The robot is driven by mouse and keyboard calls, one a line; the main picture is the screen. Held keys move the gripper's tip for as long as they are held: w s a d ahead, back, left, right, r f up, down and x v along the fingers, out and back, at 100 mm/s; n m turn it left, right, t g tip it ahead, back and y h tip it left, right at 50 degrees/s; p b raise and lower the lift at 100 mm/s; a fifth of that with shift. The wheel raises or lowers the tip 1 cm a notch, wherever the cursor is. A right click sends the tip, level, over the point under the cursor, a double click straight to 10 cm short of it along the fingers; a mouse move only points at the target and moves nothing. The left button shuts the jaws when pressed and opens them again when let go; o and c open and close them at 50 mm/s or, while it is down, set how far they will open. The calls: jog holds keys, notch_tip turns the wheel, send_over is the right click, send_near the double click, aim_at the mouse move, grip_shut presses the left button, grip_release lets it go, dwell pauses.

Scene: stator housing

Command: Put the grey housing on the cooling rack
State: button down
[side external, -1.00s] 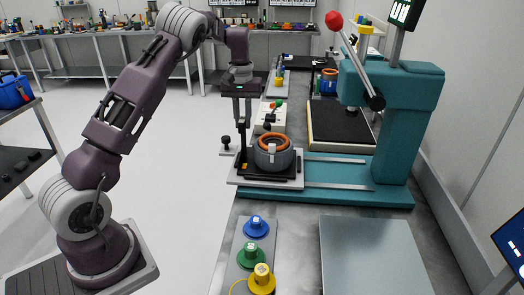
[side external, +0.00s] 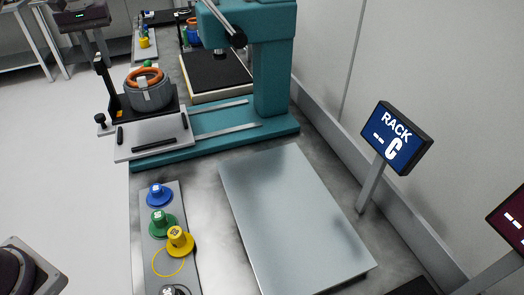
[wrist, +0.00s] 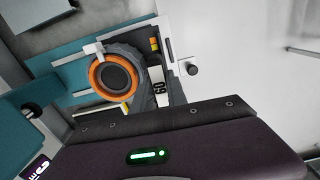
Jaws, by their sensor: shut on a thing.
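The grey housing (side external: 150,95), with an orange winding ring in its top, stands upright on a black carrier (side external: 172,105) with an upright post. In the wrist view the housing (wrist: 137,57) is seen from above. The carrier appears raised above the white plate (side external: 130,150), whose black strips show. A flat, empty metal plate (side external: 290,215) lies beside the sign reading "RACK --C" (side external: 396,138); it looks like the cooling rack.
A teal press (side external: 272,70) with a lever stands behind the plate. A black knob (side external: 101,119) stands by the white plate. A second dark sign (side external: 512,222) is at the right edge.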

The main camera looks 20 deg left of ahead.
jog(key=s+d+f+m, duration=0.2)
jog(key=s+d+m, duration=0.15)
jog(key=d, duration=0.65)
jog(key=s+d+f+m, duration=0.3)
jog(key=d+m, duration=0.1)
jog(key=d, duration=0.6)
jog(key=w+d+r+m, duration=0.1)
jog(key=w+d+r, duration=0.1)
jog(key=d, duration=1)
jog(key=w+d+r, duration=0.1)
jog(key=d+r, duration=0.2)
jog(key=d, duration=0.9)
notch_tip(320, 180, down, 10)
jog(key=shift+w+d+f, duration=0.2)
jog(key=shift+d, duration=0.05)
jog(key=shift+f, duration=0.1)
jog(key=c, duration=1.3)
grip_release()
jog(key=shift+f, duration=0.1)
notch_tip(320, 180, up, 12)
jog(key=shift+a+r, duration=0.1)
jog(key=shift+r, duration=0.05)
